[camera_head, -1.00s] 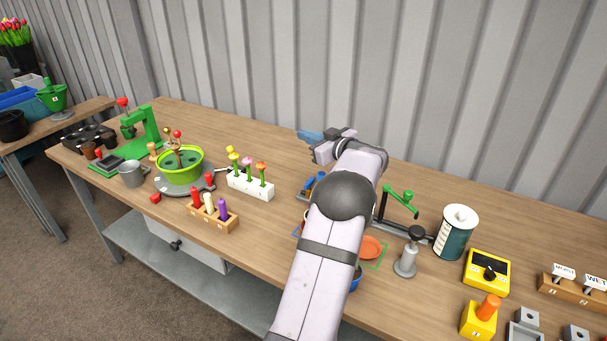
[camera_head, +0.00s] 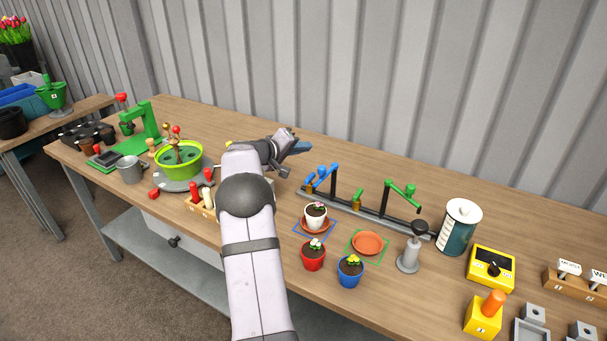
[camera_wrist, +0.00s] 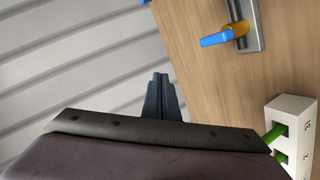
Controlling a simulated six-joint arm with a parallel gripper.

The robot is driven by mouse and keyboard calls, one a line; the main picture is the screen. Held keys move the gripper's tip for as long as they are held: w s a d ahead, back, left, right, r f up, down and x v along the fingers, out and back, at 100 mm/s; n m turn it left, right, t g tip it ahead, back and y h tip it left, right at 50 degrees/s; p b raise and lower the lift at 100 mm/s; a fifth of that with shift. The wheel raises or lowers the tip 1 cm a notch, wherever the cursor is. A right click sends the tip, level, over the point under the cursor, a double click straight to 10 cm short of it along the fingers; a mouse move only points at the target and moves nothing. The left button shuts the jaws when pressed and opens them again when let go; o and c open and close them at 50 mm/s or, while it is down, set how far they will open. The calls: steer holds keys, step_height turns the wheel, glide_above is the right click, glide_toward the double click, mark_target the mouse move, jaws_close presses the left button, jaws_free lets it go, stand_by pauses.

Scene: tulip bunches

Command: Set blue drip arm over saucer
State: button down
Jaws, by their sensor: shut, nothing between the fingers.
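The blue drip arm (camera_head: 322,171) sits on a dark post on a grey rail and reaches leftward along it, not above a saucer. It also shows in the wrist view (camera_wrist: 216,39). The terracotta saucer (camera_head: 316,231) in the blue outline bears a white pot (camera_head: 315,216) with a pink flower. Another saucer (camera_head: 367,242), in the green outline, is empty. My gripper (camera_head: 305,147) is shut and empty, behind and to the left of the blue arm, apart from it. Its dark fingers show together in the wrist view (camera_wrist: 160,92).
A green drip arm (camera_head: 402,190) stands on the same rail to the right. A red pot (camera_head: 313,257) and a blue pot (camera_head: 351,271) stand in front of the saucers. A grey knobbed stand (camera_head: 410,252) is at right. The table behind the rail is clear.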

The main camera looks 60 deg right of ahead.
steer(key=w+a+r+g+h+b, duration=0.2)
steer(key=a+g, duration=0.6)
steer(key=a, duration=1.3)
steer(key=y+p, duration=0.1)
steer(key=p, duration=0.3)
glide_toward(325, 173)
steer(key=shift+s+d+r, duration=0.1)
steer(key=shift+s+d, duration=0.05)
steer(key=shift+d, duration=1.25)
steer(key=shift+s+d+r, duration=0.1)
steer(key=shift+s+d, duration=0.05)
steer(key=shift+d, duration=1.3)
steer(key=shift+s+f, duration=0.15)
steer(key=shift+s+a+b, duration=0.15)
steer(key=shift+s+b, duration=0.6)
steer(key=shift+b, duration=0.1)
